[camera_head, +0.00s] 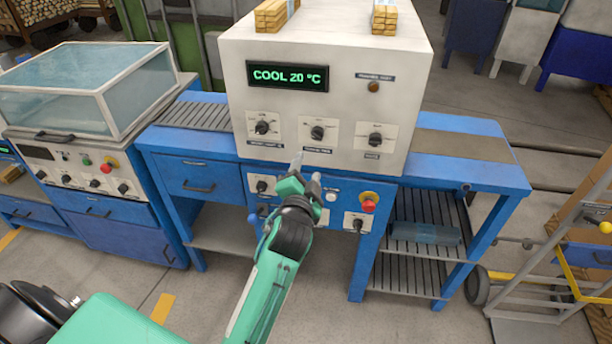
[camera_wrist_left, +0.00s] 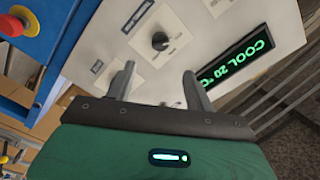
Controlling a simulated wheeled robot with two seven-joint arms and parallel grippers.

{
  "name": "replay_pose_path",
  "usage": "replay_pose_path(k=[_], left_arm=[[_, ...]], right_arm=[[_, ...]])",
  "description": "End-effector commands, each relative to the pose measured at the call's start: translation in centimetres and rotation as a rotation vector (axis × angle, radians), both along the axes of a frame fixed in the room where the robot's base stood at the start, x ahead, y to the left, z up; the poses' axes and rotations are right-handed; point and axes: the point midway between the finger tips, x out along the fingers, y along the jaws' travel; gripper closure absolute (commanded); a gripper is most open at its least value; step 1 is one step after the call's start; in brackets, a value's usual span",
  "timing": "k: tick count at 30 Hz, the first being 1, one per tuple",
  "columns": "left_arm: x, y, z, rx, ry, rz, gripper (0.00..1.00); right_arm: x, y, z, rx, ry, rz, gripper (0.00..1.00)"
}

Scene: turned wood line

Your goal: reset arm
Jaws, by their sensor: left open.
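My left gripper (camera_head: 306,172) is in front of the lower face of the white machine (camera_head: 330,75), near its row of black knobs. In the left wrist view the two fingers of the left gripper (camera_wrist_left: 160,85) are spread apart with nothing between them. A black knob (camera_wrist_left: 160,40) on a white plate lies beyond the fingertips. The green display (camera_head: 288,76) reads COOL 20 °C, and it also shows in the left wrist view (camera_wrist_left: 235,62). My right gripper is not in either view.
A red emergency button (camera_head: 368,205) is on the blue panel below and right of the left gripper. A glass-covered machine (camera_head: 90,90) stands at the left. A blue bench (camera_head: 480,170) with slatted shelves extends right. A hand cart (camera_head: 560,265) stands at far right.

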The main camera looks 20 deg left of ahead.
Motion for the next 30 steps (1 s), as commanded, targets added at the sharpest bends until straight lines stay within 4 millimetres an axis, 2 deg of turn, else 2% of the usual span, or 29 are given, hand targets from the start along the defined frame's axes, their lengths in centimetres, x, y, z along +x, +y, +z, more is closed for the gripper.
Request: replay_pose_path(k=[5, 17, 20, 23, 25, 26, 30], left_arm=[[-0.7, -0.2, 0.0, 0.000, 0.000, 0.000, 0.46], [-0.7, -0.2, 0.0, -0.001, 0.000, 0.000, 0.46], [-0.6, -0.3, -0.6, -0.004, 0.010, -0.004, 0.46], [-0.1, -0.9, -3.5, -0.026, 0.058, -0.026, 0.46], [0.4, -1.7, -7.3, -0.054, 0.117, -0.051, 0.46], [0.5, -2.0, -9.3, -0.071, 0.148, -0.062, 0.46], [-0.2, -3.7, -19.9, -0.161, 0.312, -0.109, 0.46]], right_arm=[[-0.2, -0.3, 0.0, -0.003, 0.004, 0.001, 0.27], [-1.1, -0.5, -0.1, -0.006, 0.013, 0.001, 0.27], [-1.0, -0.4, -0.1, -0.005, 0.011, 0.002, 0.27], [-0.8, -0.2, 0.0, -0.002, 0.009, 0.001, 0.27], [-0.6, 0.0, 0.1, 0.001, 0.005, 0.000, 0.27], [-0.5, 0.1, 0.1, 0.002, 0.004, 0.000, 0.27], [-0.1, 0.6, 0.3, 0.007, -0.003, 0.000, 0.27]])
